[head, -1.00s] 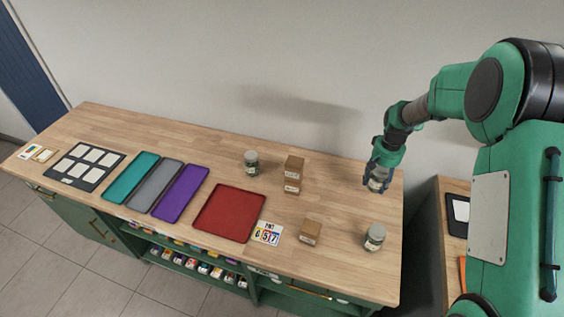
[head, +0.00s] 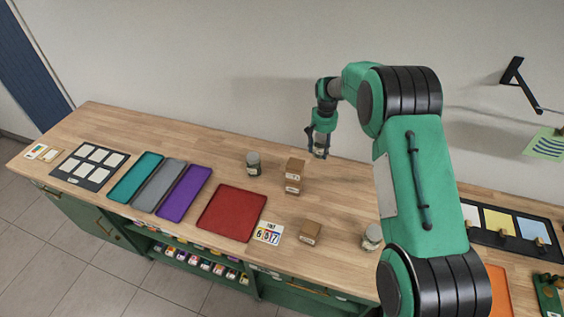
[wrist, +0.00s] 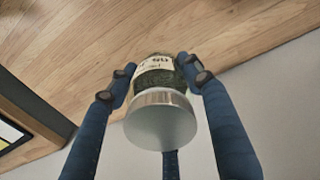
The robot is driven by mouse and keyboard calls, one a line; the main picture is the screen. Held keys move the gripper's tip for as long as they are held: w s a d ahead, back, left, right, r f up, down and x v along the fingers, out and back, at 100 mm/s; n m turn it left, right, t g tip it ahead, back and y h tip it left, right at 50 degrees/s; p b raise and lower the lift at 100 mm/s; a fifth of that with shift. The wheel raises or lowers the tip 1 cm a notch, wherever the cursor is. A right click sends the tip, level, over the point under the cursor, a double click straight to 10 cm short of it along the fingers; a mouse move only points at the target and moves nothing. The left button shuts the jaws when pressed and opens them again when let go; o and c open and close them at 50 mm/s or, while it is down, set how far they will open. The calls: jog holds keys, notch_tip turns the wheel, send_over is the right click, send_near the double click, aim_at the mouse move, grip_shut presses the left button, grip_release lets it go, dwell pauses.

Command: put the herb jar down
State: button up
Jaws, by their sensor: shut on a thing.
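My gripper (head: 319,148) is shut on the herb jar (wrist: 158,90), with blue fingers on both sides of it in the wrist view. The jar has a pale label, dark green contents and a silver lid that faces the wrist camera. In the head view the jar is small between the fingers, at the back of the wooden counter (head: 345,195), right of the stacked boxes. I cannot tell whether its base touches the counter. Two similar jars stand on the counter: one (head: 253,163) left of the stack, one (head: 371,238) at the right, beside my arm.
Two stacked cardboard boxes (head: 294,175) stand left of my gripper, and a single box (head: 310,232) stands nearer the front. Bare counter lies right of the stack. The wall is behind.

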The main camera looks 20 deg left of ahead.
jog(key=a+f+p, duration=0.1)
jog(key=a+p, duration=0.1)
jog(key=a, duration=1.5)
jog(key=shift+w, duration=0.2)
jog(key=shift+f, duration=0.15)
jog(key=shift+f, duration=3.05)
jog(key=shift+f, duration=1.85)
jog(key=shift+f, duration=0.15)
jog(key=o, duration=1.5)
